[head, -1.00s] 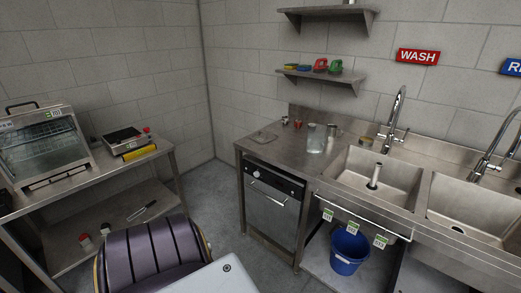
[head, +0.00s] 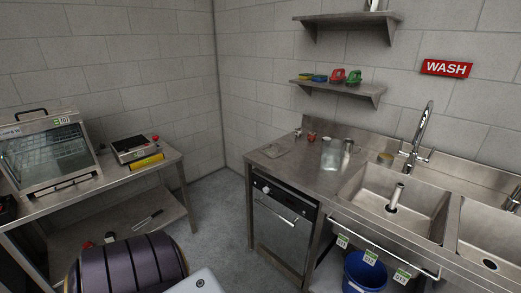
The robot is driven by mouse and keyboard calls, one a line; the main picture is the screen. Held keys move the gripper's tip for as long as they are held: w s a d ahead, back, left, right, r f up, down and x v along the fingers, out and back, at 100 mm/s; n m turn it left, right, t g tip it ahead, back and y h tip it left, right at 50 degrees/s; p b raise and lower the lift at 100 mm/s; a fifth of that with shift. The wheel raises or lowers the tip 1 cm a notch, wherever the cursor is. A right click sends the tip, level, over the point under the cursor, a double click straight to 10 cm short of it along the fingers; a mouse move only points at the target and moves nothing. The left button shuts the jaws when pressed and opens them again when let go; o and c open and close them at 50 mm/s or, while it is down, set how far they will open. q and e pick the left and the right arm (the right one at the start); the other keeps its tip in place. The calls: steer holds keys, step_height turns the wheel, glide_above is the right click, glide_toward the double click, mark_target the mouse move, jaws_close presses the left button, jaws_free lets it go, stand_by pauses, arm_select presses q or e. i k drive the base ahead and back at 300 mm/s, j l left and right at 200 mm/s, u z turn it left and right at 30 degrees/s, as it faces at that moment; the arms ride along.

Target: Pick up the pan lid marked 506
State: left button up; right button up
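Neither of my grippers is in view.
A dishwasher (head: 283,220) stands under the counter, with a sink (head: 403,205) to its right and a blue bucket (head: 365,272) below. A glass jar (head: 331,154) and small containers stand near the lid-like piece. A steel table (head: 120,170) with appliances is at left. Floor (head: 218,215) between is clear.

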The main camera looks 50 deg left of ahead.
mark_target(275, 150)
steer(key=i+j+u, duration=0.3)
steer(key=u, duration=0.15)
steer(key=i+j+u, duration=0.15)
steer(key=i+u, duration=0.25)
steer(key=i+j+u, duration=0.1)
steer(key=i+u, duration=0.6)
steer(key=u, duration=0.2)
steer(key=i+l, duration=0.1)
steer(key=i, duration=0.35)
